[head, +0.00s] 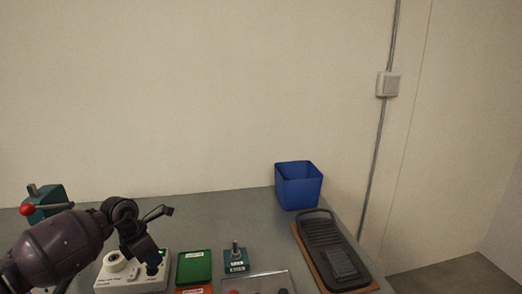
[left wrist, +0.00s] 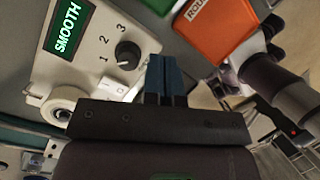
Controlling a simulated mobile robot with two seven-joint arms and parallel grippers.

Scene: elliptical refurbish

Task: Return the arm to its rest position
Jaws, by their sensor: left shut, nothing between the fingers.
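My left arm comes in from the left in the head view, and its gripper (head: 152,267) points down over the white control box (head: 128,283). In the left wrist view the blue fingers of the left gripper (left wrist: 165,62) are together with nothing between them. I cannot tell whether the fingers touch the box.
A green pad (head: 194,266), an orange-red block (head: 194,290) and a small teal device (head: 236,260) stand right of the box. A teal vise-like device (head: 42,204) stands behind my arm.

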